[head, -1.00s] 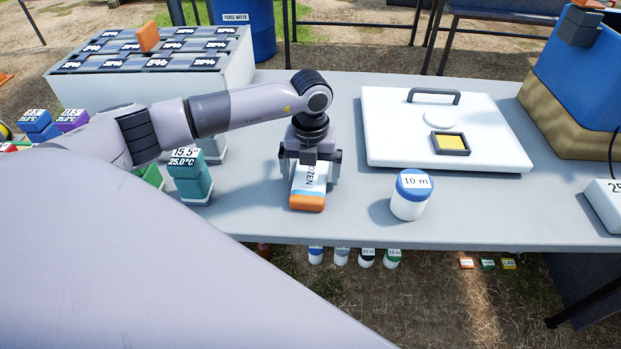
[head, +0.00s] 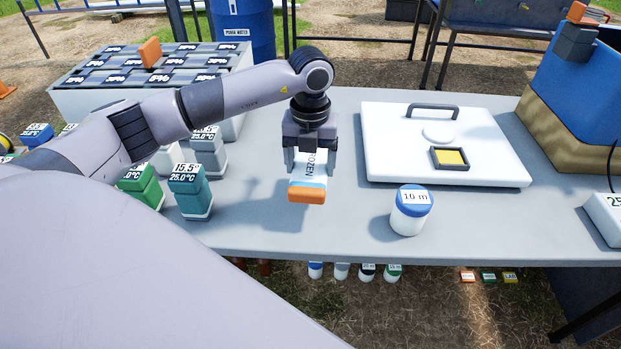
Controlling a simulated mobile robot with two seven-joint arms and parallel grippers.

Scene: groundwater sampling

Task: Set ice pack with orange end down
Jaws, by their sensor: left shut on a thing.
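The ice pack with the orange end (head: 308,180) is white with a light blue band and dark lettering ending in "OZEN". Its orange end points down and toward me. My left gripper (head: 311,158) is shut on the pack's upper part from above. The pack appears to hang a little above the grey table (head: 290,232), left of the white lid; the exact gap is hard to judge. My right gripper is not in view.
A white lid (head: 380,160) with a handle lies right of the pack. A blue-capped "10 m" jar (head: 408,222) stands at front right. Teal (head: 190,188) and green (head: 140,185) blocks stand left. The table front near the pack is clear.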

